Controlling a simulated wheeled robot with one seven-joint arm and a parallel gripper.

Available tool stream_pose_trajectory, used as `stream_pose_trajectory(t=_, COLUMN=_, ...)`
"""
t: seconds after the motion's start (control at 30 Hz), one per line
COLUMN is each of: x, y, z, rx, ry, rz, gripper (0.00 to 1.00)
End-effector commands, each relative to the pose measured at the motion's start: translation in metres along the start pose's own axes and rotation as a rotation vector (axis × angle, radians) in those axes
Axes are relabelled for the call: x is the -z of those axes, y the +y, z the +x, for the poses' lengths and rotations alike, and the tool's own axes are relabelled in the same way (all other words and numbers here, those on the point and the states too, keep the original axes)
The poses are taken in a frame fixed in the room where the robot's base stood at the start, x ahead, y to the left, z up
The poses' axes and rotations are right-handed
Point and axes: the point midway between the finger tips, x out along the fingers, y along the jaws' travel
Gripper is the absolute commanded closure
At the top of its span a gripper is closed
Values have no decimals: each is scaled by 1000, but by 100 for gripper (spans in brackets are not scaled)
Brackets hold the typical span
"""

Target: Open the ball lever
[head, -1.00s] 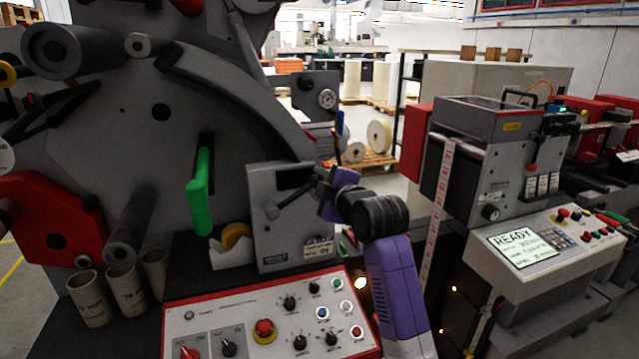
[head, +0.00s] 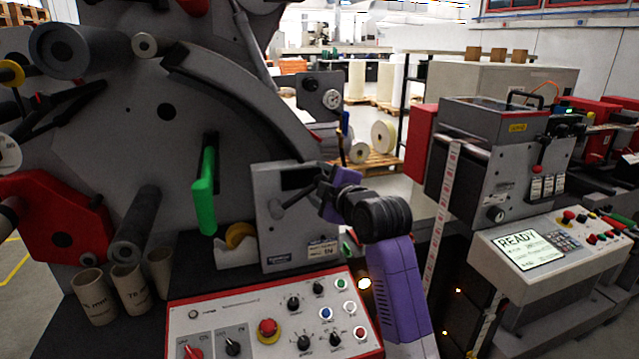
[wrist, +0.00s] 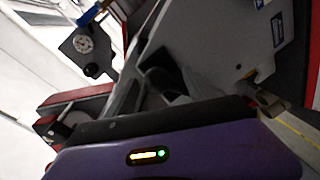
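The ball lever (head: 277,211) is a dark rod with a rounded end on the front of a grey box (head: 275,244), in the middle of the head view. The rod slants up to the right toward my gripper (head: 322,184), which is at the box's upper right. My gripper overlaps the rod's upper end in the picture; I cannot tell whether they touch. The fingers are small and dark there, and their opening is unclear.
A green handle (head: 205,190) stands left of the box. A control panel (head: 205,318) with knobs and a red button lies below it. Cardboard cores (head: 93,297) stand at lower left. A printer unit (head: 490,160) stands to the right.

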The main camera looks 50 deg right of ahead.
Motion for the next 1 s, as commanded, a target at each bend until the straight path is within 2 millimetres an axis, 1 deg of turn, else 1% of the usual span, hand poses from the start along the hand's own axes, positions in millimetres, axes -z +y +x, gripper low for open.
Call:
stream_pose_trajectory(t=0.3, x=0, y=-1, z=-48, rx=-4, ry=3, rz=0, gripper=39)
stream_pose_trajectory(t=0.4, x=0, y=0, z=-61, rx=-3, ry=2, rz=0, gripper=39)
stream_pose_trajectory(t=0.5, x=0, y=0, z=-70, rx=-3, ry=2, rz=0, gripper=39)
stream_pose_trajectory(t=0.63, x=0, y=0, z=-74, rx=-2, ry=1, rz=0, gripper=39)
stream_pose_trajectory(t=1.0, x=0, y=0, z=-74, rx=-1, ry=0, rz=0, gripper=39)
